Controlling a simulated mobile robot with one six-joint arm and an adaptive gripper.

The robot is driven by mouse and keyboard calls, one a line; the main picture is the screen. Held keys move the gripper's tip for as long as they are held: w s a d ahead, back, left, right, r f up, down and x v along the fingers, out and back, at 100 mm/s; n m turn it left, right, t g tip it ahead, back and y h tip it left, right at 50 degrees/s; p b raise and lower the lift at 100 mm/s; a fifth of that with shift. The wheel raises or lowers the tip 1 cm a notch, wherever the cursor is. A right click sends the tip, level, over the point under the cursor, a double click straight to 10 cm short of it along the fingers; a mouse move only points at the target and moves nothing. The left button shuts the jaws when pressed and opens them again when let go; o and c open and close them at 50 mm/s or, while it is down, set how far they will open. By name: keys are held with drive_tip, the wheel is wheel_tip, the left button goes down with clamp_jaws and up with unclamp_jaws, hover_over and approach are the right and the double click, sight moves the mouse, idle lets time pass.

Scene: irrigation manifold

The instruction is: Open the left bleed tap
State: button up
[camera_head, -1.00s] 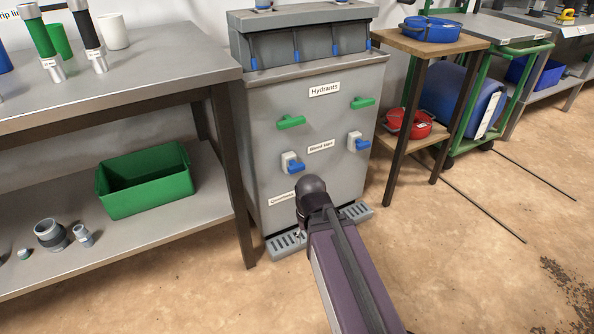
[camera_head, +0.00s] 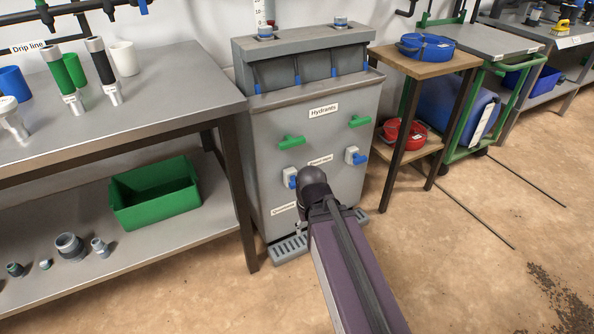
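The left bleed tap (camera_head: 289,175) is a blue handle on a pale square plate, on the front of a grey cabinet (camera_head: 352,98). The dark rounded joint of my arm is just right of this tap in the picture and seems to cover part of the handle, so I cannot tell which way the handle is turned. The right bleed tap (camera_head: 358,157) is a similar blue handle on a pale plate. The label between the taps is partly covered by my arm. My gripper is not visible; my arm's purple link and dark joint are in front of the cabinet.
Two green hydrant handles (camera_head: 291,142) are above the taps. A grey slotted grate (camera_head: 288,250) is at the cabinet's foot. A workbench (camera_head: 150,92) with a green bin (camera_head: 155,198) below is on the left. A wooden stand (camera_head: 440,62) is on the right. The floor at right has open room.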

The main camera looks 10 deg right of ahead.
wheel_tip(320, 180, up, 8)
drive_tip(key=p, duration=0.6)
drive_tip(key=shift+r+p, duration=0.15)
drive_tip(key=shift+p, duration=0.25)
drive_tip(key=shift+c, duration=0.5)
